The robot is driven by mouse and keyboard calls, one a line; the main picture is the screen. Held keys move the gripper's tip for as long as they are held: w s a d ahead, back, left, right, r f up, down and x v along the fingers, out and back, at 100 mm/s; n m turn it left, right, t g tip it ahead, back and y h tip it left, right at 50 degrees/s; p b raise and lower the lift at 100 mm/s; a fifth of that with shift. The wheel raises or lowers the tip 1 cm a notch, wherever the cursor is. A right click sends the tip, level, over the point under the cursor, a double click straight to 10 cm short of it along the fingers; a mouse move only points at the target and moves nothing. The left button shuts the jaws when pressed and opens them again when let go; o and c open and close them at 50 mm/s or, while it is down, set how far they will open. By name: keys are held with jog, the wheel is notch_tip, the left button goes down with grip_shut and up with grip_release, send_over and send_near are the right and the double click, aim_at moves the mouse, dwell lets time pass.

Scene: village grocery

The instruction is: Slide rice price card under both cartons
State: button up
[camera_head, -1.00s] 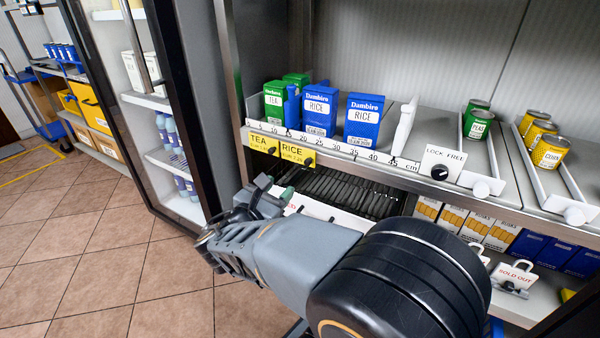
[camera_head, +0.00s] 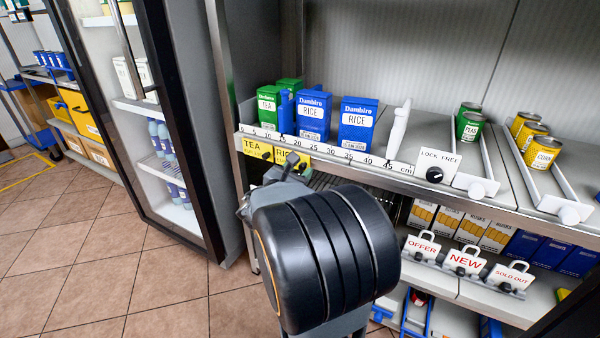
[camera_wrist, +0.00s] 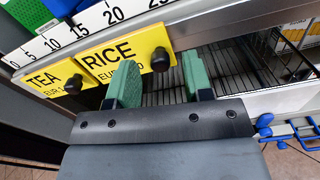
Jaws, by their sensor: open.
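The yellow RICE price card (camera_wrist: 112,58) with a black knob hangs on the shelf's front rail, under the ruler strip, right beside the TEA card (camera_wrist: 45,80). In the head view the RICE card (camera_head: 291,157) sits left of the two rice cartons, partly hidden by my arm. The left blue rice carton (camera_head: 313,123) and right blue rice carton (camera_head: 357,132) stand upright on the shelf, a small gap between them. My gripper (camera_wrist: 160,82) is open and empty; its green fingers are just in front of the card's right part, one on each side of the knob in the picture.
The ruler strip (camera_head: 330,150) runs along the shelf edge. Green tea cartons (camera_head: 268,108) stand left of the rice. A white divider (camera_head: 399,128) and a LOCK FREE knob (camera_head: 435,174) are to the right.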

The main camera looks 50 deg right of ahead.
jog(key=shift+w+d, duration=0.1)
jog(key=shift+d, duration=0.45)
grip_shut()
